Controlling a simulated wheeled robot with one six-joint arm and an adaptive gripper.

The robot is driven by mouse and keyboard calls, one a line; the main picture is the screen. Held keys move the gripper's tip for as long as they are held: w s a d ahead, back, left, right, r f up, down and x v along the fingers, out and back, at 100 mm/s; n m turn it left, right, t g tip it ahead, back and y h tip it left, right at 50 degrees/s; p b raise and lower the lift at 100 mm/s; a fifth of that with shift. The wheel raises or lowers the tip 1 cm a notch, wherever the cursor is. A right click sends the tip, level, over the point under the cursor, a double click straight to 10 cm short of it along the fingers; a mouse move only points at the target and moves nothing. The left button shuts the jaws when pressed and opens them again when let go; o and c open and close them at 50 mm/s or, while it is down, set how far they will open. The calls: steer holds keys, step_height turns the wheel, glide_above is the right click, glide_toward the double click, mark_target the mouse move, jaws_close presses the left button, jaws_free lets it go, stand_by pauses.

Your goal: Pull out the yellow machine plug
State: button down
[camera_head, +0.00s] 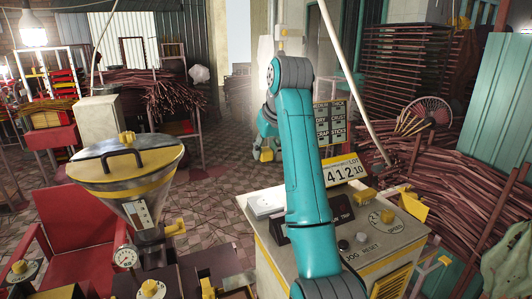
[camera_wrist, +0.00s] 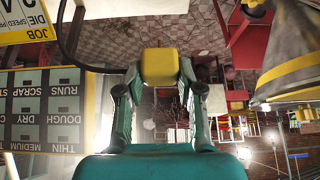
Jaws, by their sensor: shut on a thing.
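The yellow machine plug (camera_wrist: 160,66) is a small yellow block in the middle of the wrist view. My gripper (camera_wrist: 159,82) is shut on it, with one finger on each side. A dark cable (camera_wrist: 66,45) curves down from the upper left and runs toward the plug. In the head view a small yellow piece (camera_head: 266,154) shows at the end of my gripper (camera_head: 264,145), behind my teal arm. No socket is seen touching the plug in the wrist view. My arm hides part of the machine console (camera_head: 378,255) in the head view.
A metal hopper with a yellow rim (camera_head: 128,160) stands at the left beside a red chair (camera_head: 75,230). The black label board (camera_head: 330,122) and the number sign (camera_head: 344,171) stand close right of my arm. Bundles of sticks (camera_head: 455,170) fill the right. Tiled floor (camera_head: 225,150) is open behind.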

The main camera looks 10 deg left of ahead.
steer(key=shift+r, duration=1.15)
steer(key=w+d+f, duration=0.1)
steer(key=d+f, duration=0.1)
steer(key=f, duration=0.2)
steer(key=w+d+f, duration=0.2)
steer(key=d+f, duration=0.1)
steer(key=f, duration=0.1)
steer(key=w+d+f, duration=0.1)
steer(key=d+f, duration=0.1)
steer(key=f, duration=0.2)
steer(key=shift+w+d+f, duration=0.15)
steer(key=shift+w+d, duration=0.15)
steer(key=shift+d, duration=0.1)
steer(key=shift+f, duration=2.45)
steer(key=shift+f, duration=0.1)
steer(key=shift+f, duration=0.3)
steer(key=shift+f, duration=0.2)
